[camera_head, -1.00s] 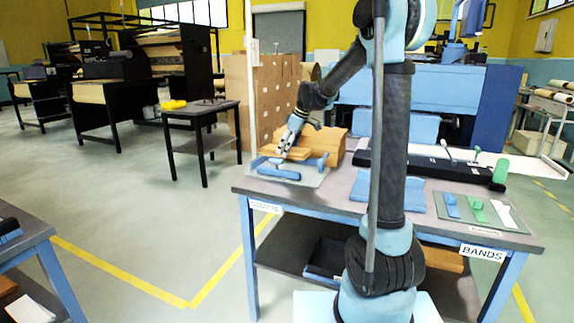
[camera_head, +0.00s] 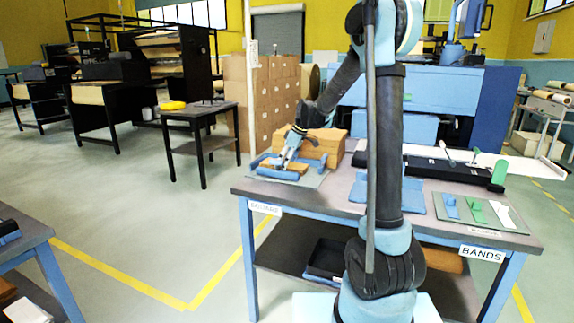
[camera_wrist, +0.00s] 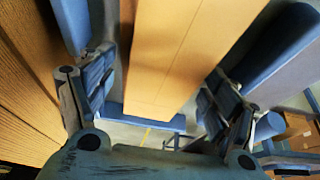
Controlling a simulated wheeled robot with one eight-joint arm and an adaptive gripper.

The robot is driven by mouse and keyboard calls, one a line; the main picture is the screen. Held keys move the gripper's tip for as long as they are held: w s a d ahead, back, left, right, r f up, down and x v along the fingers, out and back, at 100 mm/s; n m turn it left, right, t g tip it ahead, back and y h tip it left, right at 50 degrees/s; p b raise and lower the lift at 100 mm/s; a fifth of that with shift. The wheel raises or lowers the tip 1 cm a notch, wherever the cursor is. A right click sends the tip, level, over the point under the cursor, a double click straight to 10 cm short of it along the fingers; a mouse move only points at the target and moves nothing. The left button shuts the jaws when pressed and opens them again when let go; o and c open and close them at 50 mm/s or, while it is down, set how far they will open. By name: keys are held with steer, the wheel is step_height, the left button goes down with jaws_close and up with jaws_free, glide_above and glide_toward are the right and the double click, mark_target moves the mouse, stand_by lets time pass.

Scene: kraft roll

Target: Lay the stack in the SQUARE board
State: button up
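The SQUARE board (camera_head: 314,181) is a grey plate with blue rails at the left end of the table. The brown stack (camera_head: 283,174) is low over or on it, between the rails; I cannot tell if it rests fully. My gripper (camera_head: 281,163) points down at the stack. In the wrist view the stack (camera_wrist: 165,70) runs between the two fingers of my gripper (camera_wrist: 160,82), one close against each side. Blue rails (camera_wrist: 285,45) show right of the stack and beyond its end (camera_wrist: 145,116). The finger contact is partly hidden.
A brown block (camera_head: 325,147) stands just behind the board. A blue piece (camera_head: 370,202) lies in mid-table, partly behind my arm. The BANDS board (camera_head: 478,210) with blue, green and white pieces is at the right. A long black device (camera_head: 440,168) lies along the back.

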steer(key=v, duration=1.2)
steer(key=s+d+m, duration=0.3)
steer(key=s+d, duration=0.3)
steer(key=s, duration=0.4)
steer(key=s+d+f+m+h, duration=0.1)
steer(key=s+d+f+m, duration=0.2)
steer(key=s, duration=0.6)
steer(key=s+d+f+m+h, duration=0.1)
steer(key=s+d+f+m, duration=0.3)
steer(key=s+d+f, duration=0.2)
steer(key=s+d+f+m+h, duration=0.2)
steer(key=s+d+f, duration=0.3)
steer(key=s, duration=0.9)
step_height(320, 180, down, 3)
steer(key=shift+f+m+t, duration=0.15)
steer(key=shift+m+t, duration=0.15)
steer(key=shift+m, duration=0.6)
